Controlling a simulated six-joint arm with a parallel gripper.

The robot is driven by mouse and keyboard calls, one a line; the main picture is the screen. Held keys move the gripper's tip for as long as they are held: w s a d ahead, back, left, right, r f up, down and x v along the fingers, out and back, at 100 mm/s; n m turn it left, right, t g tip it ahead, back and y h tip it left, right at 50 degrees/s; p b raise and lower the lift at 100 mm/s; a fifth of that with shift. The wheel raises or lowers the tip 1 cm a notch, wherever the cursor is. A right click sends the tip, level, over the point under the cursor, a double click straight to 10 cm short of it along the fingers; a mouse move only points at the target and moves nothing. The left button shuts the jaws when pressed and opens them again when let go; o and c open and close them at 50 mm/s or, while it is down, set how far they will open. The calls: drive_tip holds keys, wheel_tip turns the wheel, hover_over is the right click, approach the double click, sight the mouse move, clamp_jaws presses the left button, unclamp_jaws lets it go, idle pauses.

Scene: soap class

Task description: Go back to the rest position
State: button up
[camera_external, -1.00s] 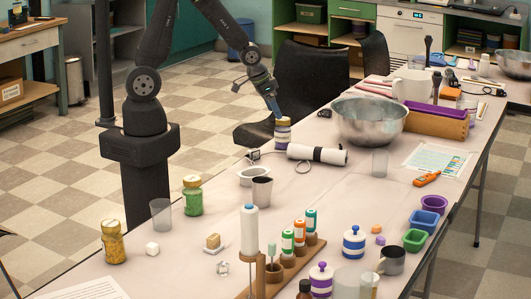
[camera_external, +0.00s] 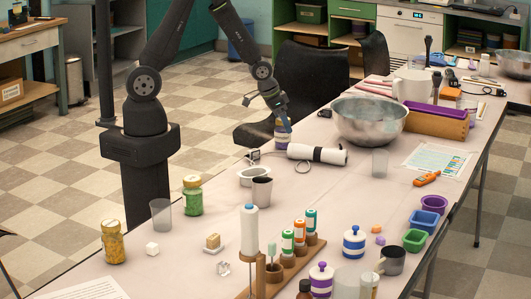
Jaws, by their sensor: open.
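My gripper (camera_external: 286,124) is at the far end of my dark arm, pointing down beside the left edge of the table (camera_external: 330,205). It is small in the picture. A jar with a purple band (camera_external: 281,133) stands just behind or beside the fingertips; the gripper partly covers it, and I cannot tell whether they touch. A white roll with a black band (camera_external: 317,154) lies just in front of the gripper.
A large metal bowl (camera_external: 369,122) stands to the right of my gripper. A white mortar (camera_external: 253,177) and a grey cup (camera_external: 262,191) stand nearer the camera. Bottles in a wooden rack (camera_external: 290,262) fill the front. Black chairs (camera_external: 310,82) stand behind the table.

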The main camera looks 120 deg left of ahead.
drive_tip(key=shift+w+d+r, duration=0.1)
drive_tip(key=shift+d+r, duration=0.45)
drive_tip(key=shift+r, duration=0.25)
drive_tip(key=shift+d+r, duration=0.25)
drive_tip(key=shift+d, duration=0.2)
drive_tip(key=shift+o, duration=0.5)
